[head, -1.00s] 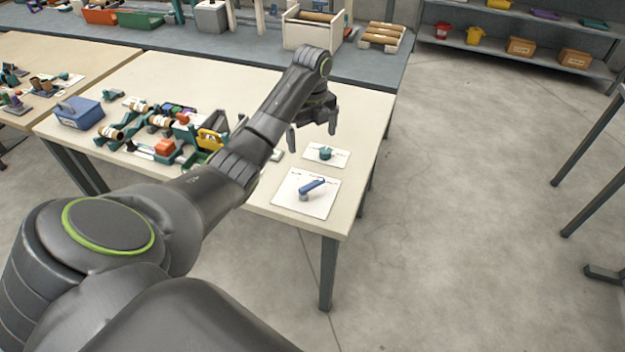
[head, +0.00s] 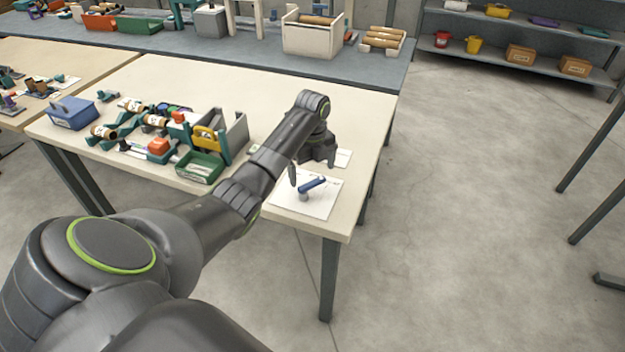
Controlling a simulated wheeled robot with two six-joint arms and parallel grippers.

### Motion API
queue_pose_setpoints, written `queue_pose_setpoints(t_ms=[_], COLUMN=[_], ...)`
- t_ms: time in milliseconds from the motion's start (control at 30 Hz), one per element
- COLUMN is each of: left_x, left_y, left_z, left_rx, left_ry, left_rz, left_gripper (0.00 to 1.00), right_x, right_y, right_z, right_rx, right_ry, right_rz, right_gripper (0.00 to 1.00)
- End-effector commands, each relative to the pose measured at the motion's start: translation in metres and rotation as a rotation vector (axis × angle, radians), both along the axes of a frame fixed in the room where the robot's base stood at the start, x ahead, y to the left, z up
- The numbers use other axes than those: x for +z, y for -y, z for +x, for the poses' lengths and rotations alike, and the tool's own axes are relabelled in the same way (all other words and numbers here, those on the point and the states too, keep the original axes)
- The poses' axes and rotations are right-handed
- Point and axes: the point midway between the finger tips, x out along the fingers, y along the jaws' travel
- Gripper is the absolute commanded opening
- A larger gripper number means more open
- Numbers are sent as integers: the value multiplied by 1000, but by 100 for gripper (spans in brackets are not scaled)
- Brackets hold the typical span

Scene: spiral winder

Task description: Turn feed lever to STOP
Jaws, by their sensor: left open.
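The feed lever looks to be the blue lever (head: 314,184) on a grey pivot, on a white plate (head: 318,208) at the table's near right corner. Its arm points up and to the right in the picture. The labels on the plate are too small to read. My left gripper (head: 312,172) is open and empty, pointing down just beyond the lever, one finger close to it in the picture. I cannot tell whether it touches. My right gripper is not in view.
A second white card (head: 344,158) lies behind my gripper, mostly hidden. Left of my arm stand a winder with several coloured parts, a green tray (head: 199,168) and a blue box (head: 72,113). Bare tabletop (head: 365,120) lies to the right. A blue-grey bench (head: 365,70) runs behind.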

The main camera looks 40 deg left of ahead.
Motion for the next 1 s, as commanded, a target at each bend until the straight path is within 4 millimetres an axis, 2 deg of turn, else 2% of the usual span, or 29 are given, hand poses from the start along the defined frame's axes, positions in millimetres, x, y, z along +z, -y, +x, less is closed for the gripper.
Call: queue_pose_setpoints(t_ms=[100,233,600,1000], left_x=[-19,-31,-37,-37], left_y=[1,0,0,0], left_z=[-1,-1,0,0], left_rx=[-1,0,-1,-1], left_ry=[-3,-2,0,0], left_rz=[-1,0,0,0], left_gripper=[100,100,100,49], right_x=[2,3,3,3], right_y=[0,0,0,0], right_z=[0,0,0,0], right_rx=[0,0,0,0], right_ry=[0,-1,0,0], right_rz=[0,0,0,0], right_gripper=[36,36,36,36])
